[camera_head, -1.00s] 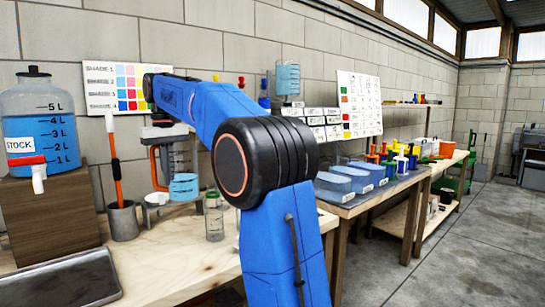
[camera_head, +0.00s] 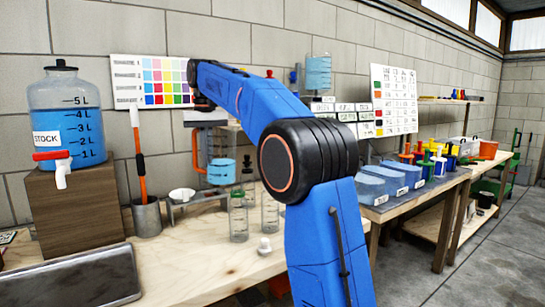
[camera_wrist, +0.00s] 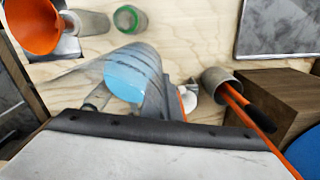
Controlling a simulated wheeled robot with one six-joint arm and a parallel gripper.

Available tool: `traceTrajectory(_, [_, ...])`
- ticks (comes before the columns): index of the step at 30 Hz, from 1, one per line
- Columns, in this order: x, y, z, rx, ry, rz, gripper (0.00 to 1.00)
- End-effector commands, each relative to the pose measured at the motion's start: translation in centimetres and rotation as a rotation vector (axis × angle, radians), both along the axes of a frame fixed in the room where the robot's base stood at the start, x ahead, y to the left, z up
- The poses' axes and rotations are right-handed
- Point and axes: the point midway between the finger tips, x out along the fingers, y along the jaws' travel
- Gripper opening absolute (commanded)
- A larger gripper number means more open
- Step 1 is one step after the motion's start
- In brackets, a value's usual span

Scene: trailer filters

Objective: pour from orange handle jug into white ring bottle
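The orange handle jug (camera_head: 224,145) is clear, holds blue liquid and hangs about upright above the bench, its orange handle on the left. My gripper (camera_head: 204,110) is at its handle side and appears shut on it; the fingertips are hidden. The wrist view shows the jug (camera_wrist: 135,72) directly ahead, with part of its orange handle beside it. Two clear bottles stand on the bench right of and below the jug: a green-ringed one (camera_head: 238,218) and another (camera_head: 269,214) partly behind my arm. I cannot make out a white ring on the second.
A white stopper (camera_head: 265,245) lies in front of the bottles. An orange funnel (camera_wrist: 33,25) shows in the wrist view's corner. A grey cup (camera_head: 147,217) with an orange-handled tool, a stock tank (camera_head: 67,112) on a wooden block and a dark tray (camera_head: 75,280) are left. Blue tubs stand right.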

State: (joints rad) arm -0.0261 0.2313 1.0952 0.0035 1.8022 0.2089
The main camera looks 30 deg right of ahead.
Motion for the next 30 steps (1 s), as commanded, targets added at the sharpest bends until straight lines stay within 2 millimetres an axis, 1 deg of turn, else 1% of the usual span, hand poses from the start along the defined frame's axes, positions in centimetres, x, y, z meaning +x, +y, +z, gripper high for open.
traceTrajectory(19, [-0.5,-0.8,2.1,0.252,-0.163,-0.002,0.00])
traceTrajectory(30, [-1.1,-1.7,3.0,0.405,-0.267,-0.004,0.00])
